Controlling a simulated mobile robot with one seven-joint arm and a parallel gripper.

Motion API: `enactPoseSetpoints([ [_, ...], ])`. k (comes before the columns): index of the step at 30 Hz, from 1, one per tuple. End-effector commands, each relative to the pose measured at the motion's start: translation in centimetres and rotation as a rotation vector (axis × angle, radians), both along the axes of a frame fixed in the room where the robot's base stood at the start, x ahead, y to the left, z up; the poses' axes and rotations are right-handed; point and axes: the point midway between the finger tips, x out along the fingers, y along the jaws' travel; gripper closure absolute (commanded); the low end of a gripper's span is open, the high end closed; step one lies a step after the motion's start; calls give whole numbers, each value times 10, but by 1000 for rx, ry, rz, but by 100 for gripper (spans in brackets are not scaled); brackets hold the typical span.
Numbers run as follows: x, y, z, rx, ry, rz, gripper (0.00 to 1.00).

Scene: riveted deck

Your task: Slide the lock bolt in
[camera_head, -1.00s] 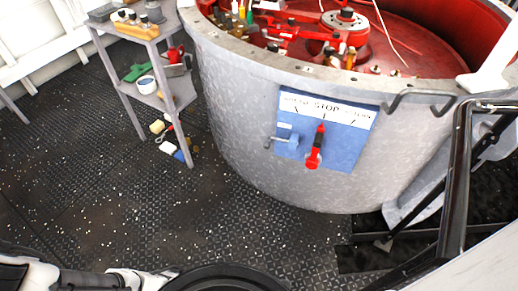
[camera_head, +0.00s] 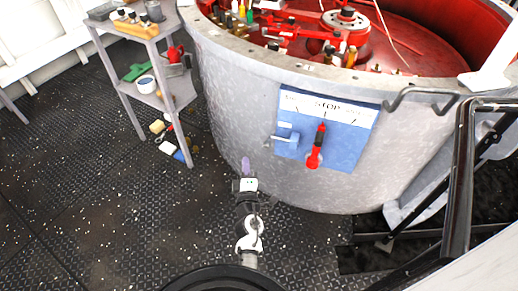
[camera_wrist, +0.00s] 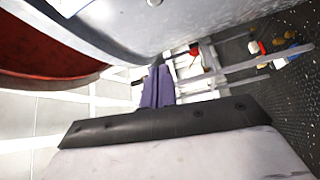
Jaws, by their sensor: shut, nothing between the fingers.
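The lock bolt (camera_head: 285,138) is a small grey bolt with a handle on the left side of a blue panel (camera_head: 346,146) on the grey drum wall. A red lever (camera_head: 316,148) stands upright beside it, pointing at the STOP label. My gripper (camera_head: 246,163) is below and left of the bolt, apart from it. Its purple fingers are together and empty. They also show in the wrist view (camera_wrist: 158,86), where the bolt and panel are not visible.
The round grey drum (camera_head: 235,110) has a red interior with bottles near its rim. A grey shelf rack (camera_head: 160,100) stands left with tools. A black rail frame (camera_head: 458,190) is at the right. The dark deck (camera_head: 90,200) is open at left.

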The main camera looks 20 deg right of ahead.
Motion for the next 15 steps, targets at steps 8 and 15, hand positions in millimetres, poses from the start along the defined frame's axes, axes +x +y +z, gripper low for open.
enactPoseSetpoints([
  [8,-9,-10,-14,-17,32,-25,100],
  [15,-4,-11,-12,-16,30,-24,100],
])
